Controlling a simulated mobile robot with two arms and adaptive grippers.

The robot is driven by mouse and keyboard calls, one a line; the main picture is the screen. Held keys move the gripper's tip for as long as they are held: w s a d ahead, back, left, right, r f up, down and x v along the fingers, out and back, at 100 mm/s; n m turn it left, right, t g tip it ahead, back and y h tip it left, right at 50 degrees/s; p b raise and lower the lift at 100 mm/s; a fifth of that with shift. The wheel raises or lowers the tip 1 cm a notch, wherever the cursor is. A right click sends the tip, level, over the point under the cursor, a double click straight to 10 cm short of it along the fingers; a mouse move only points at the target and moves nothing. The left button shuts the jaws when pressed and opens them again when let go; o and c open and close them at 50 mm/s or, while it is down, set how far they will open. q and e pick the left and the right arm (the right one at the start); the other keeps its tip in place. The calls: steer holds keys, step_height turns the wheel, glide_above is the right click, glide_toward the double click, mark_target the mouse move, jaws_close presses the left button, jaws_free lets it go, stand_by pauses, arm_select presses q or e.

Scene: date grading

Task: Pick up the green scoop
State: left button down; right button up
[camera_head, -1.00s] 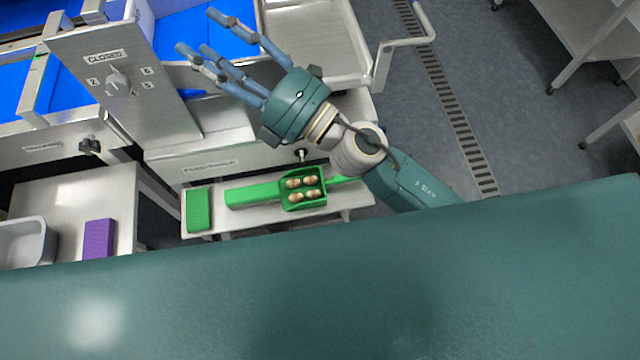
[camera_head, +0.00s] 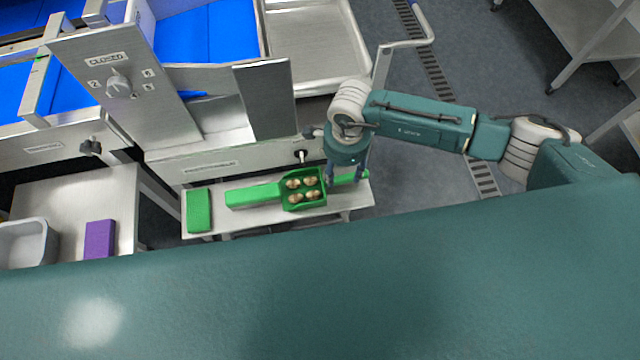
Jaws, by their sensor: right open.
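The green scoop (camera_head: 303,204) lies on a narrow metal shelf, its square cup holding several round brown dates. My left gripper is not in view.
A green bar (camera_head: 252,195) adjoins the cup's left side, and a green block (camera_head: 198,210) lies farther left on the metal shelf (camera_head: 273,218). A metal panel (camera_head: 266,98) and machine front stand behind. A purple block (camera_head: 99,239) and grey bin (camera_head: 28,242) are at left.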

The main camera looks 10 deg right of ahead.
mark_target(342, 179)
steer(key=f, duration=0.2)
steer(key=f+p, duration=0.1)
steer(key=f, duration=0.3)
steer(key=shift+d+f, duration=0.25)
steer(key=shift+c, duration=0.5)
steer(key=shift+w, duration=0.1)
jaws_close()
